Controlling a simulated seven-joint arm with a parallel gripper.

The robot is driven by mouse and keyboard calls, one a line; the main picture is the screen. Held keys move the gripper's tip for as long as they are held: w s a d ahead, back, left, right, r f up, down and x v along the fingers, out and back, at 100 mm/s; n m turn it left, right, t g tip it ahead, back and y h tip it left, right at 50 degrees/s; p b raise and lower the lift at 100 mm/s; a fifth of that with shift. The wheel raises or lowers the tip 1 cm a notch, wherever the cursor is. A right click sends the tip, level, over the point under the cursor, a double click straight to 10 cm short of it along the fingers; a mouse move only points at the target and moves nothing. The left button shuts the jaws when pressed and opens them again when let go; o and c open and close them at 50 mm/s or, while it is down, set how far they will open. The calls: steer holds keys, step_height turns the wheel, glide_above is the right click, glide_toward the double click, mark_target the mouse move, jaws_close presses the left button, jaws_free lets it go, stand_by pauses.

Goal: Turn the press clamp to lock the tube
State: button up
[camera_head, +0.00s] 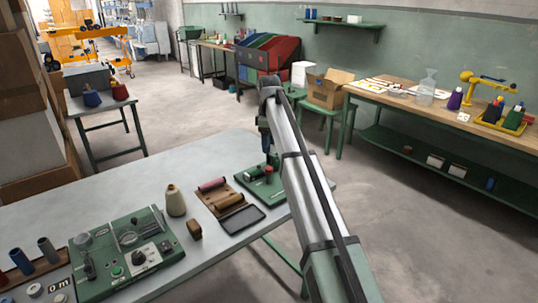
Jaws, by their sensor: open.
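My gripper (269,154) points down at the end of my arm, over the far right part of the grey table. It is small in view and looks open and empty. Just below it is a small green base (255,191) with a red part (268,169) on it, perhaps the press clamp. My arm hides the right side of this base. I cannot tell a tube in it or how the clamp is turned. I cannot tell if the gripper touches the red part.
A green control box (148,277) stands at the front left, beside upright tubes (47,250). A beige cone (175,201), a brown block (194,230), a spool tray (224,205) and a dark flat tray (243,220) lie between. The back left tabletop is clear.

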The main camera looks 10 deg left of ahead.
steer(key=shift+r, duration=1.95)
steer(key=shift+f, duration=0.1)
